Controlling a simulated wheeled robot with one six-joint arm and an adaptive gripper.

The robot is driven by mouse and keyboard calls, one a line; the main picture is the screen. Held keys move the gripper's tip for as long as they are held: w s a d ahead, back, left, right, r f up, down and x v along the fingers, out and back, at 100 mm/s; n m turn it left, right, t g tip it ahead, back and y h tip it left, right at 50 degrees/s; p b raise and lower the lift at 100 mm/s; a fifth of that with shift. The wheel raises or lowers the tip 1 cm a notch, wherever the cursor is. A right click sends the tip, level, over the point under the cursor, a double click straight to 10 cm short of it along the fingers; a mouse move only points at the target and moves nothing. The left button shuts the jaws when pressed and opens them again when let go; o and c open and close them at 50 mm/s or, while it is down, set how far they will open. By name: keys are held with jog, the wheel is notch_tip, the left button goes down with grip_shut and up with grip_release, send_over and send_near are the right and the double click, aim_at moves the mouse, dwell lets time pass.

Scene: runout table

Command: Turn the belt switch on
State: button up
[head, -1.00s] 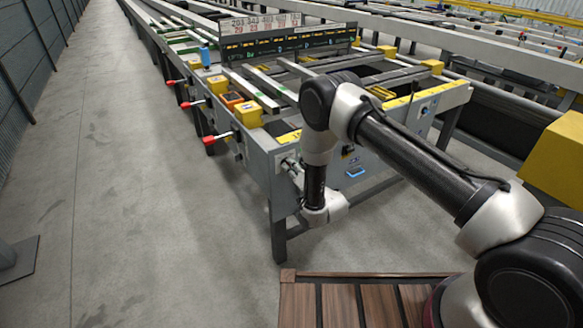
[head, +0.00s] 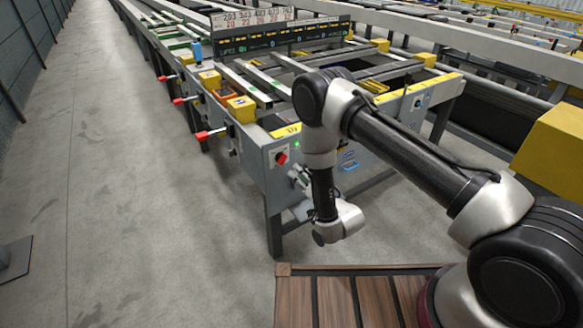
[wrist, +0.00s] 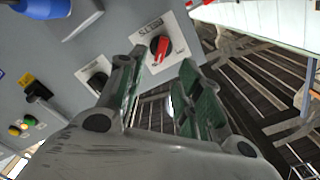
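The belt switch is a red rotary handle on a black base and a white plate on the grey end panel. It shows in the head view (head: 282,158), and in the wrist view (wrist: 161,48) beside upside-down lettering that seems to read BELTS. Its handle sits at a slant. My gripper (wrist: 161,72) is open, its two green-padded fingers apart with nothing between them. In the wrist view the switch lies just beyond the fingertips; I see no contact. In the head view my gripper (head: 299,180) is just right of and below the switch, partly hidden by my arm.
A second dial (wrist: 98,81) on a white plate is partly behind the left finger. A green lamp (head: 296,144) glows above the switch. Red-tipped levers (head: 202,135) stick out along the table's left side. Open floor (head: 130,220) lies left.

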jog(key=v, duration=0.2)
jog(key=shift+s+d, duration=0.2)
jog(key=shift+s, duration=0.1)
